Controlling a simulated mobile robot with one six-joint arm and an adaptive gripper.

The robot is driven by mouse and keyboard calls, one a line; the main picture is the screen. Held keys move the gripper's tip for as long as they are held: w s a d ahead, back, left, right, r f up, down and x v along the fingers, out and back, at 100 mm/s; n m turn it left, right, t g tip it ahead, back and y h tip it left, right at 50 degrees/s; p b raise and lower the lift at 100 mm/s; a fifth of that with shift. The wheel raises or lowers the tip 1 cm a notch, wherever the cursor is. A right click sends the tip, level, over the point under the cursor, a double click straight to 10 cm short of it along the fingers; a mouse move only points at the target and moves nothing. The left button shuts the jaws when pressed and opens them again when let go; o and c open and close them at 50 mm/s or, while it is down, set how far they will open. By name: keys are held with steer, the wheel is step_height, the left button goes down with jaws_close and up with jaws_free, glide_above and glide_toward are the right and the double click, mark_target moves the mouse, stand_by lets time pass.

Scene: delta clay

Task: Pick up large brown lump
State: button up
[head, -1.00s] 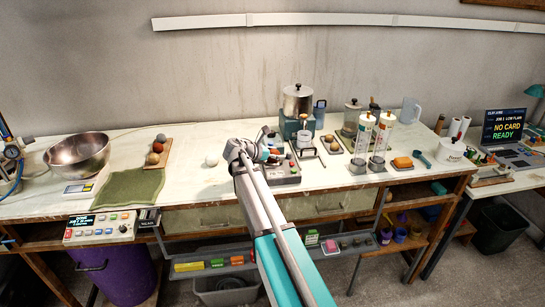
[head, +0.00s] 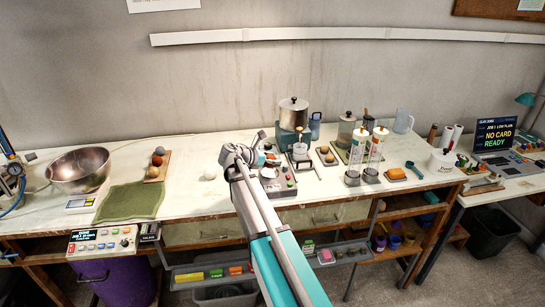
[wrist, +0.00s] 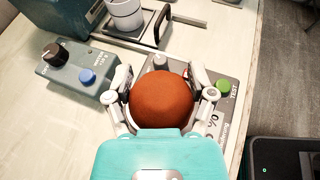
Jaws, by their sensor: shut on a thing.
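The large brown lump (wrist: 163,97) is a smooth, round, reddish-brown ball in the middle of the wrist view. My gripper (wrist: 162,82) is shut on it, with one finger at its left side and one at its right. The lump's near edge is hidden by my teal wrist housing. In the head view my gripper (head: 262,151) is over the grey button panel near the middle of the bench, and the lump is largely hidden there by the arm and fingers.
A grey panel with a green button (wrist: 224,86) lies below the lump. A blue-grey knob box (wrist: 75,72) is at left. A white lump (head: 209,173) and a board with several lumps (head: 151,179) lie left of my gripper. Two clear cylinders (head: 376,150) stand right.

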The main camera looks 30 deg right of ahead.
steer(key=s+r+p, duration=0.1)
steer(key=a+r+p, duration=0.1)
steer(key=s+r+p, duration=0.1)
steer(key=r, duration=0.1)
steer(key=shift+s+a, duration=0.2)
steer(key=shift+s, duration=0.1)
steer(key=s+a+r+p, duration=0.3)
steer(key=s+a, duration=0.1)
steer(key=s, duration=0.3)
steer(key=shift+r, duration=0.15)
steer(key=shift+s+a+r+p, duration=0.15)
steer(key=shift+s+a+p, duration=0.15)
steer(key=shift+s+p, duration=0.1)
steer(key=shift+a, duration=0.15)
